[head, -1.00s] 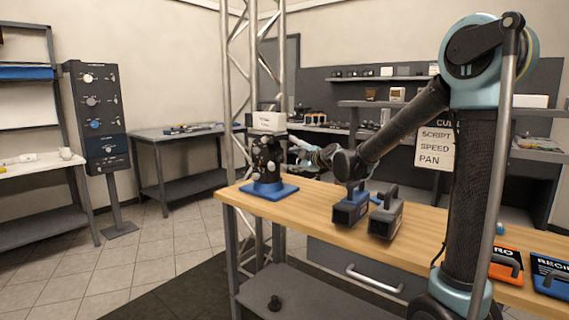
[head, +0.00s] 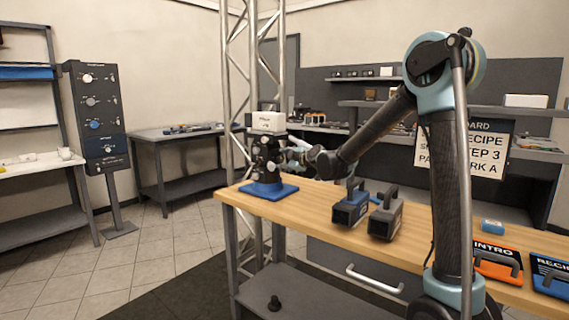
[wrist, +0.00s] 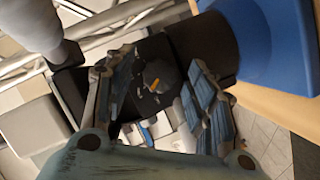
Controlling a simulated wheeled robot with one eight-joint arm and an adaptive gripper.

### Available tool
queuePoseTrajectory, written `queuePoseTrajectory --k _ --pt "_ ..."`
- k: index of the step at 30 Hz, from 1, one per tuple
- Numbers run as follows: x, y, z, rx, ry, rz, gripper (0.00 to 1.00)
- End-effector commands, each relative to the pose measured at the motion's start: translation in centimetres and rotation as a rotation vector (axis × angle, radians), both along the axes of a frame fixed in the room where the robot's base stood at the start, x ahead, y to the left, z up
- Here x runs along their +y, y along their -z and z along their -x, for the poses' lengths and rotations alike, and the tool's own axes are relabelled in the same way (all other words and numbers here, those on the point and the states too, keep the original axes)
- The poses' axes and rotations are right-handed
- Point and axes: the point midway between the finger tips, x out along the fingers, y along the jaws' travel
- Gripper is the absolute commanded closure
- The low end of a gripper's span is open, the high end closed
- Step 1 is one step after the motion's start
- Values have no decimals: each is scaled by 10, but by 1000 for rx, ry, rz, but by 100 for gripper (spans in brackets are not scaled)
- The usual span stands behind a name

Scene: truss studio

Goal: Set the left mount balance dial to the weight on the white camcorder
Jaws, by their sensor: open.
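The mount (head: 268,168) stands upright on a blue base at the table's left end, with the white camcorder (head: 268,121) on top. The lettering on the camcorder is too small to read. My gripper (head: 296,154) is at the mount's right side, partly hidden by my arm. In the wrist view, my gripper (wrist: 163,88) is open, its padded fingers on either side of a dark round dial (wrist: 158,76) with an orange mark. I cannot tell whether the fingers touch it. The blue base (wrist: 262,40) and a pale block (wrist: 32,130), likely the camcorder, also show there.
Orange (head: 497,262) and blue (head: 551,274) handled items lie at the right. A truss upright (head: 226,90) rises behind the mount. A control panel (head: 94,115) stands left.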

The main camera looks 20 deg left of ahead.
Motion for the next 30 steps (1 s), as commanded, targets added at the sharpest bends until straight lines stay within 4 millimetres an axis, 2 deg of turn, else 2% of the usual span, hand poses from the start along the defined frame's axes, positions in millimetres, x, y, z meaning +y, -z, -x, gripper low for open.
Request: queuePoseTrajectory --k 1,7,20,30 --pt "0 0 0 0 0 0 49" --pt "1 0 1 0 -1 0 93" --pt "1 -1 1 51 -1 -20 93" --pt "0 -2 0 277 -2 -111 93"
